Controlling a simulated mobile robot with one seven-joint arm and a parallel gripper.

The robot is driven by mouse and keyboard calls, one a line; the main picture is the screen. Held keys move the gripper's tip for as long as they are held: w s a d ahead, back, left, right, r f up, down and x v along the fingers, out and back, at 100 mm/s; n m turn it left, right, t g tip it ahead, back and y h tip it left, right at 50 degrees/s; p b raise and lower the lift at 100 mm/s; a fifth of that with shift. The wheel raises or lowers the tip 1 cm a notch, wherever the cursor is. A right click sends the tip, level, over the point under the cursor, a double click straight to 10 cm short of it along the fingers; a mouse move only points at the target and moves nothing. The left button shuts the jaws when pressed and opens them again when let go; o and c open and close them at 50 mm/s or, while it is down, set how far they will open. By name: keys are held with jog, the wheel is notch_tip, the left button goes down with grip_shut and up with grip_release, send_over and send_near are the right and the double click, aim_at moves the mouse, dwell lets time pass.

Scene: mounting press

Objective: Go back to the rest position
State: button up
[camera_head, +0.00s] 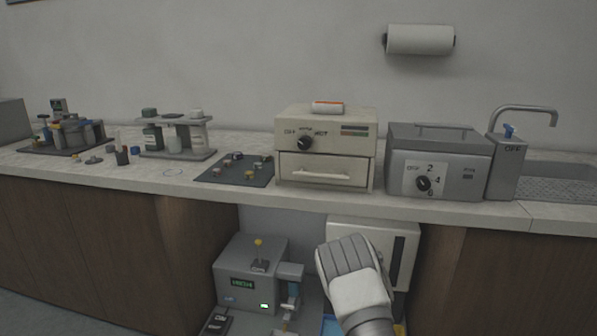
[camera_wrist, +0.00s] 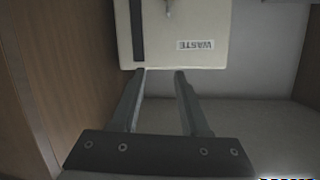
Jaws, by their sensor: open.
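In the wrist view my gripper (camera_wrist: 163,78) is open, its two dark fingers apart with nothing between them. The fingers point at the lower edge of a cream bin marked WASTE (camera_wrist: 222,30); I cannot tell whether they touch it. In the head view my wrist is low in the opening under the counter, in front of the same cream bin (camera_head: 400,262), and the fingers are hidden there. The grey mounting press (camera_head: 250,277) stands to the left of my arm.
The counter edge (camera_head: 450,212) runs above my wrist, and wooden cabinet panels (camera_head: 180,240) flank the opening. On the counter are a cream drawer unit (camera_head: 326,152), a grey dial box (camera_head: 438,165), a tap (camera_head: 525,110), a bottle rack (camera_head: 175,155) and a dark mat (camera_head: 235,178) with small pieces.

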jog(key=s+a+r+g+y, duration=0.1)
jog(key=s+r, duration=0.1)
jog(key=r, duration=0.6)
jog(key=s+a+r+g+y, duration=0.1)
jog(key=s+a+r+g, duration=0.1)
jog(key=r, duration=0.6)
jog(key=s+a+r+n+g+y, duration=0.1)
jog(key=s+a+r+y, duration=0.15)
jog(key=s+r, duration=0.8)
jog(key=s+a+r+n+g, duration=0.2)
jog(key=s+r, duration=0.1)
jog(key=s, duration=1.2)
jog(key=s+a+r+n+g, duration=0.1)
jog(key=s+r+n+g, duration=0.15)
jog(key=s, duration=1.25)
notch_tip(320, 180, up, 29)
jog(key=p, duration=2.8)
jog(key=shift+s+p, duration=0.25)
jog(key=shift+p, duration=0.05)
